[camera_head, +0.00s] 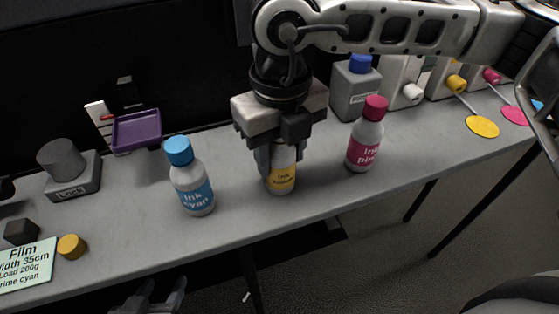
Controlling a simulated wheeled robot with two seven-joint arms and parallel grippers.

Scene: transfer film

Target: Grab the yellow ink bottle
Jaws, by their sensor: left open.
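The yellow ink bottle (281,180) stands upright on the grey table, a pale bottle with a yellow label. My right gripper (281,150) points down over it, its fingers around the bottle's upper part. The bottle's top is hidden by the gripper, and I cannot tell whether the fingers are closed on it. My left gripper (150,299) is open and empty at the bottom edge of the view, in front of the table and away from the bottle.
The cyan ink bottle (193,188) stands left of the yellow one, and the pink ink bottle (364,146) to its right. A grey bottle with a blue cap (356,88) is behind. A purple tray (137,132), lock block (72,178) and small yellow cylinder (71,246) are at left.

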